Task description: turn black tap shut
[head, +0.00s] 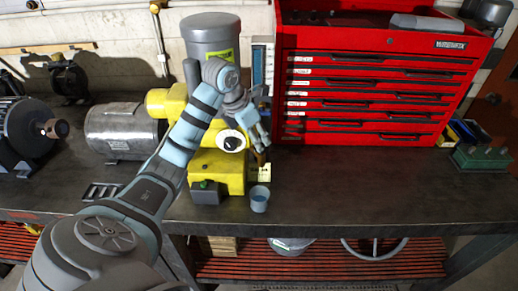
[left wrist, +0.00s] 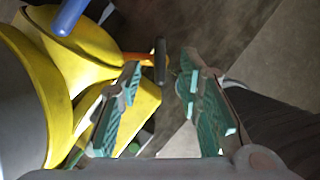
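The black tap handle (left wrist: 161,62) shows in the left wrist view at the end of a copper-coloured pipe (left wrist: 137,59) that comes from the yellow machine (left wrist: 75,70). In the head view the yellow machine (head: 217,168) stands on the bench; my gripper covers the tap area, and I cannot make the tap out clearly there. My left gripper (head: 260,128) is beside the machine's right side. In the left wrist view the gripper (left wrist: 160,75) has its two teal fingers apart, with the tap handle beyond and between their tips, seemingly untouched. My right gripper is not in view.
A cup with blue inside (head: 259,199) stands at the machine's front right. A blue handle (left wrist: 70,16) is near the wrist view's top left. A red tool chest (head: 375,105) stands behind to the right. A grey motor (head: 123,133) is left. The bench (head: 370,190) is clear at right.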

